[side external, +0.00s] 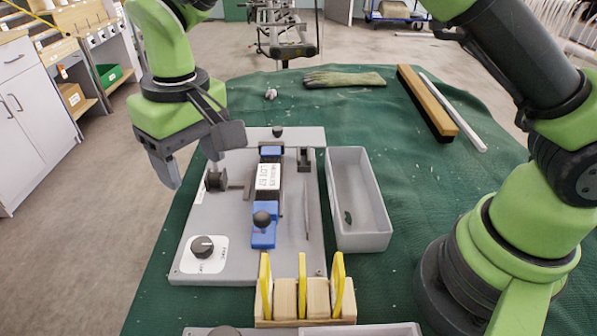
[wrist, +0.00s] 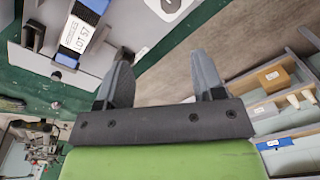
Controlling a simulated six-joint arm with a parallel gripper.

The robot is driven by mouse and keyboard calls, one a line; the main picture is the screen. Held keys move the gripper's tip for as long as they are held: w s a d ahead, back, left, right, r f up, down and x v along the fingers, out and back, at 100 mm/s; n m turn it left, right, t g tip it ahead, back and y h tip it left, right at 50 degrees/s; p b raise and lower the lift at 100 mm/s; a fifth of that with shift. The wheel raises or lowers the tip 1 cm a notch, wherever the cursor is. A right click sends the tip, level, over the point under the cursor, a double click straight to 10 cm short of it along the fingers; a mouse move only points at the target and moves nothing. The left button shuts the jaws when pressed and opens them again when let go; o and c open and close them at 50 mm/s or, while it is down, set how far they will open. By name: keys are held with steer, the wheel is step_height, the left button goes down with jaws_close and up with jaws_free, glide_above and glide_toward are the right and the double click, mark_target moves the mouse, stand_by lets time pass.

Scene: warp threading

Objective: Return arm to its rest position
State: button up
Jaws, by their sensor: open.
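My gripper (side external: 190,172) hangs over the left edge of the grey fixture board in the side view, close beside a small dark post. In the wrist view my gripper (wrist: 165,75) shows its two fingers apart with nothing between them. The grey fixture board (side external: 205,222) carries a blue and black holder (side external: 264,225) with a white label, a dial (side external: 202,246) and a thin needle-like rod (side external: 306,207). The labelled holder also shows at the upper left of the wrist view (wrist: 72,42).
A grey open tray (side external: 375,238) stands right of the board. A wooden rack (side external: 316,290) with yellow upright pieces is at the front. A glove (side external: 345,79), a wooden bar (side external: 425,100) and a white rod (side external: 452,112) lie farther back on the green cloth (side external: 300,110).

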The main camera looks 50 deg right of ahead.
steer(key=s+d+r+m+t+y, duration=0.25)
steer(key=s+d+r, duration=0.45)
steer(key=d+r, duration=0.6)
steer(key=s+d+m+t+h, duration=0.1)
steer(key=s+d+m+t, duration=0.2)
steer(key=s, duration=1)
steer(key=d+t, duration=0.1)
steer(key=d, duration=0.1)
steer(key=shift+s+d+r, duration=0.2)
steer(key=shift+d+r, duration=0.05)
steer(key=shift+d, duration=0.1)
